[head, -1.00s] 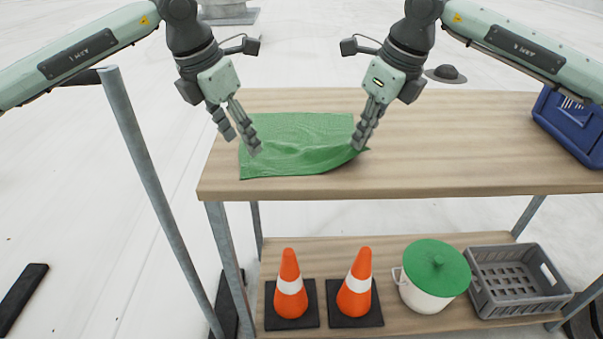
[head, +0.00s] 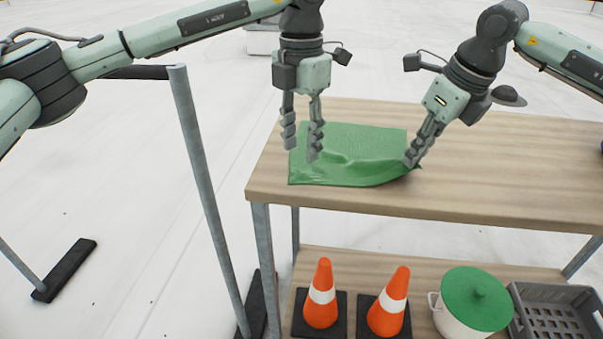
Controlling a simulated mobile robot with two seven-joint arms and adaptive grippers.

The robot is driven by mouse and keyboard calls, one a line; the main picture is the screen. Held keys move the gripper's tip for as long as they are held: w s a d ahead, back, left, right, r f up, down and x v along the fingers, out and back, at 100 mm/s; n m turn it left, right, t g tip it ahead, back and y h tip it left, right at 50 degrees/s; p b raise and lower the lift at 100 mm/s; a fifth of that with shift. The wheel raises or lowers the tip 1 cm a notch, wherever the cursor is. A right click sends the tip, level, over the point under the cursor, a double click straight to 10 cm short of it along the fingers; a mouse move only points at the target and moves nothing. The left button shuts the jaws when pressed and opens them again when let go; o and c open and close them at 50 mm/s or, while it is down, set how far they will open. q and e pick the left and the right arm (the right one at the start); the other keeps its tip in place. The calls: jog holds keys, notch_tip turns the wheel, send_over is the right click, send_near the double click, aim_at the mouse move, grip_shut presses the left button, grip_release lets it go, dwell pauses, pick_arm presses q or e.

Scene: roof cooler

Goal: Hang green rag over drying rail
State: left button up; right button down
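The green rag (head: 350,140) lies spread on the wooden table top, with a raised fold along its front right part. My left gripper (head: 301,152) points down over the rag's left edge, its fingers apart with nothing seen between them. My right gripper (head: 410,162) is shut on the rag's right front corner. The drying rail stands left of the table: a grey post (head: 205,185) with a dark top bar (head: 140,72), partly hidden behind my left arm.
The rail's black feet (head: 65,270) rest on the pale floor. The lower shelf holds two orange cones (head: 321,295), (head: 389,304), a green-lidded pot (head: 475,300) and a grey crate (head: 550,315). The table top right of the rag is clear.

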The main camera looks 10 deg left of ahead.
aim_at(301, 177)
pick_arm(q)
jog(key=shift+f, duration=2.3)
jog(key=shift+f, duration=0.15)
jog(key=shift+f, duration=0.15)
jog(key=c, duration=0.8)
grip_shut()
jog(key=shift+r, duration=2.55)
